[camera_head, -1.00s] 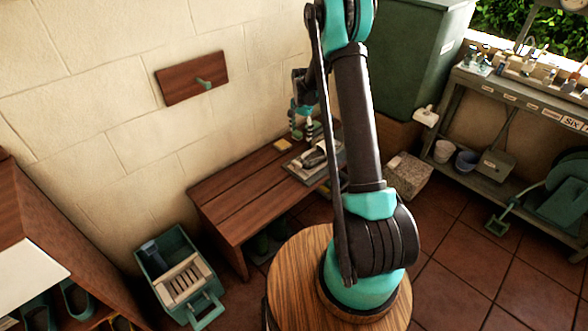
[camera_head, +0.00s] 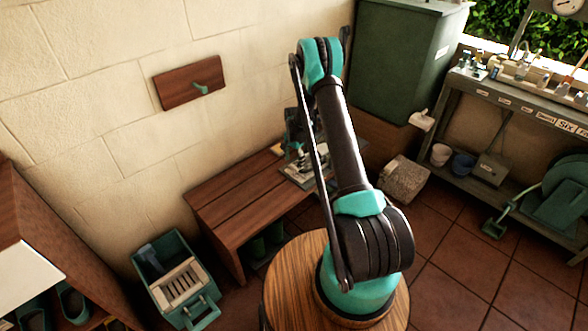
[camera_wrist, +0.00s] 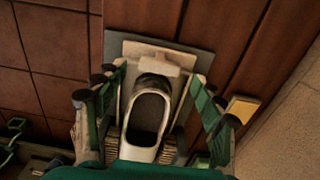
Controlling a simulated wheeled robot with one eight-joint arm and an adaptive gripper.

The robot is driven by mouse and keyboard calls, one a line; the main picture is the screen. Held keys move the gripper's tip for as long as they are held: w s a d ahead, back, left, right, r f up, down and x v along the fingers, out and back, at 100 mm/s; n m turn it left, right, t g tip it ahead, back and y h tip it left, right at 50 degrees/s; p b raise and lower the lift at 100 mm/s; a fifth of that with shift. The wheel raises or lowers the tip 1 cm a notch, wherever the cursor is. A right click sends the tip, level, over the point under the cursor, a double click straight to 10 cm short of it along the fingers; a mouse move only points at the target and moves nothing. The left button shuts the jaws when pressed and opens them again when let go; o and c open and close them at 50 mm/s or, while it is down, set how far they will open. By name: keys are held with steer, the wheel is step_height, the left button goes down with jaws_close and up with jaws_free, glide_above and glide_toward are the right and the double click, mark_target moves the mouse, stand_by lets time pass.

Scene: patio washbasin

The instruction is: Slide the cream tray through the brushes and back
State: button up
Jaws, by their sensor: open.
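The cream tray (camera_wrist: 187,63) lies on a grey base plate (camera_wrist: 113,47) on the wooden bench, with a cream crosspiece at its far end. A white clog-like shoe (camera_wrist: 167,154) with a dark inside sits on it. The brushes (camera_wrist: 170,149) show as pale bristles on both sides of the shoe, partly hidden by my gripper. My gripper (camera_wrist: 156,88) is open, with its green fingers on either side of the tray and shoe. I cannot tell whether they touch the tray. In the head view my gripper (camera_head: 293,150) is low over the bench, mostly behind my arm.
The wooden bench (camera_head: 232,200) has clear planks to the left. A small yellow block (camera_wrist: 242,108) lies beside the right finger, near the wall.

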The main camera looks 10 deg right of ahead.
mark_target(294, 166)
steer(key=shift+f, duration=2.45)
steer(key=shift+c, duration=0.6)
jaws_close()
